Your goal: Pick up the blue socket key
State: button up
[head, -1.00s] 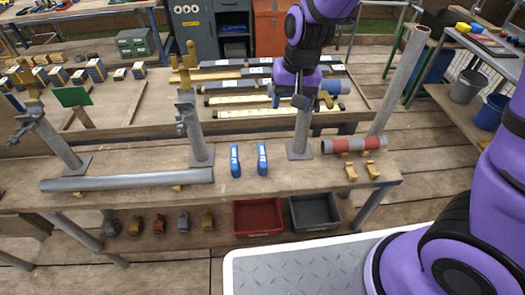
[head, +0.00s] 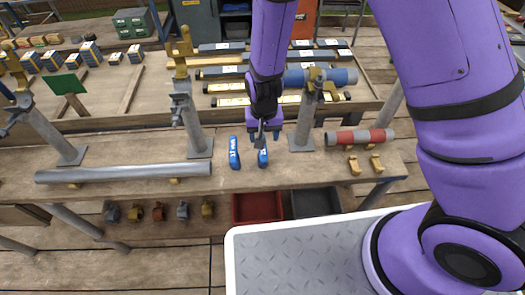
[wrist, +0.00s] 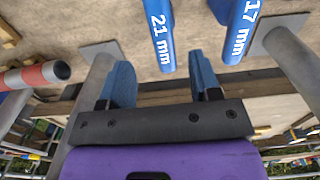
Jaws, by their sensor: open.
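Two blue socket keys lie side by side on the wooden bench (head: 110,150). The left one in the head view (head: 234,153) is marked 17 mm in the wrist view (wrist: 238,30). The right one (head: 262,158) is marked 21 mm in the wrist view (wrist: 158,35). My gripper (head: 260,138) points down over the 21 mm key and hides its far end in the head view. In the wrist view my gripper (wrist: 162,78) is open, with its two blue fingers apart and empty. The 21 mm key lines up with the gap, ahead of the fingers.
A grey pipe (head: 125,173) lies left on the bench. Posts (head: 198,135) and (head: 302,135) stand on either side of the keys. A red-and-grey pipe (head: 360,138) lies at right. A red bin (head: 257,207) and dark bin (head: 315,203) sit below.

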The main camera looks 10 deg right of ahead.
aim_at(263, 156)
jog(key=shift+a+f, duration=0.2)
jog(key=shift+f, duration=2.8)
jog(key=shift+f, duration=0.2)
jog(key=shift+c, duration=0.4)
grip_shut()
